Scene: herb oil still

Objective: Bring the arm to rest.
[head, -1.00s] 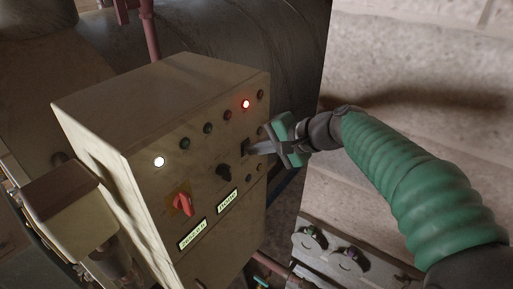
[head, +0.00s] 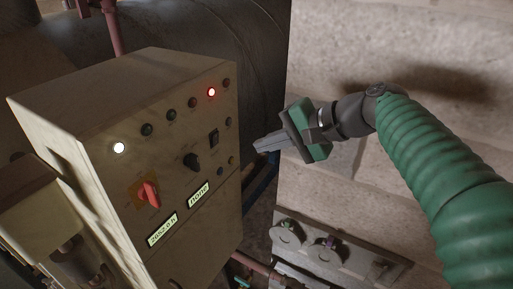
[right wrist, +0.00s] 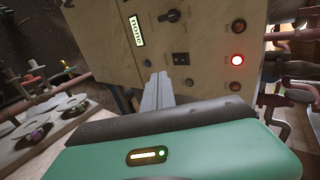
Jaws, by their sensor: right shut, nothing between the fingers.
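My right gripper (head: 258,146) is green and dark grey with pale fingers. It is shut and empty, in the air to the right of the control box. In the right wrist view its closed fingers (right wrist: 157,92) point towards the box face, apart from the rocker switch as far as I can tell. The beige control box (head: 105,85) fills the left of the head view. It bears a black rocker switch (head: 213,137), a black knob (head: 190,161), a red rotary switch (head: 149,194) and two small displays. A red lamp (head: 211,92) and a white lamp (head: 119,148) are lit. My left gripper is not seen.
A pale block wall (head: 400,40) stands behind my right arm. A plate with round fittings (head: 325,254) lies low on the right. A large dark tank (head: 215,40) and a reddish pipe (head: 112,30) are behind the box. Space between box and wall is open.

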